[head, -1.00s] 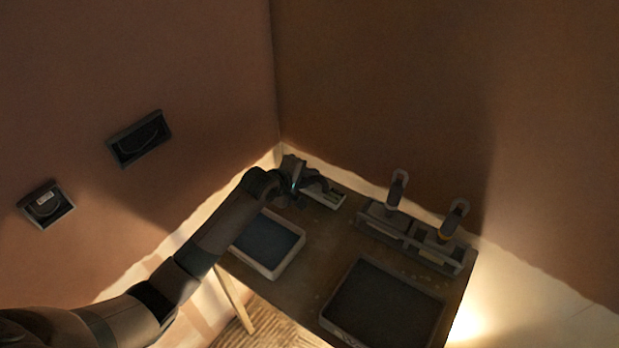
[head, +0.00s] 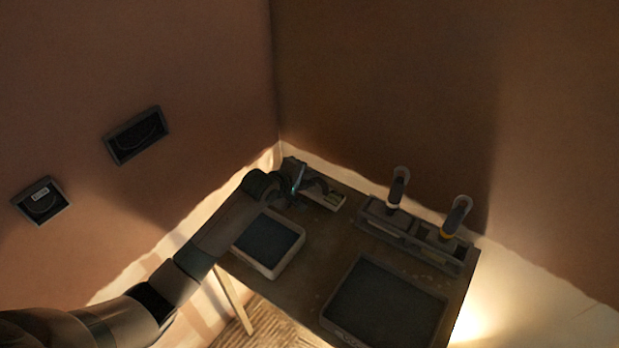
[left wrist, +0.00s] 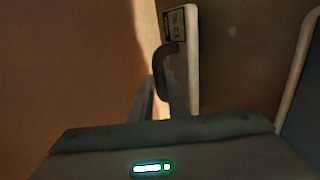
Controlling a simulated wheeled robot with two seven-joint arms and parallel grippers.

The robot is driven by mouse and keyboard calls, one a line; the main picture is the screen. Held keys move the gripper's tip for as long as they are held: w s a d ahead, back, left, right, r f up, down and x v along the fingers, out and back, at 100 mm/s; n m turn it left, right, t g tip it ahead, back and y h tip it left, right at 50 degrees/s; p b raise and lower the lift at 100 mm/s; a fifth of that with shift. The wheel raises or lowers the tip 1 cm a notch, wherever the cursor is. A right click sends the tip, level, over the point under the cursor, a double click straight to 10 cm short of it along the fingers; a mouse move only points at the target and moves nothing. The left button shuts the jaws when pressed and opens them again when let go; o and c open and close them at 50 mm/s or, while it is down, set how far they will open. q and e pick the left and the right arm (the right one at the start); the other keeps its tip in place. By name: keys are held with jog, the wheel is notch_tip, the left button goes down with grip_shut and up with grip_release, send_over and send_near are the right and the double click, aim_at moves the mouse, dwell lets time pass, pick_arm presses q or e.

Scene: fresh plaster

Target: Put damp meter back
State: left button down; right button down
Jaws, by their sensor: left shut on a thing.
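My left gripper (head: 316,187) is at the back left corner of the table, beside and partly over a small pale holder (head: 333,202). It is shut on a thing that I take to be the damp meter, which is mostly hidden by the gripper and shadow. I cannot tell whether the held thing touches the holder. My right gripper is not in view.
The dark table (head: 326,240) bears a pale-rimmed tray (head: 271,272) under my left forearm and a larger dark tray (head: 345,333) at front right. A rack (head: 420,252) with two upright handled tools stands at back right. Two open boxes (head: 137,136) (head: 62,207) are on the left wall.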

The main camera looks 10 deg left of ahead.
pick_arm(q)
jog(key=shift+f, duration=0.15)
dwell(0.3)
jog(key=c, duration=1.6)
grip_release()
jog(key=shift+f, duration=0.1)
jog(key=p+v, duration=0.8)
jog(key=p, duration=0.1)
jog(key=shift+s, duration=0.1)
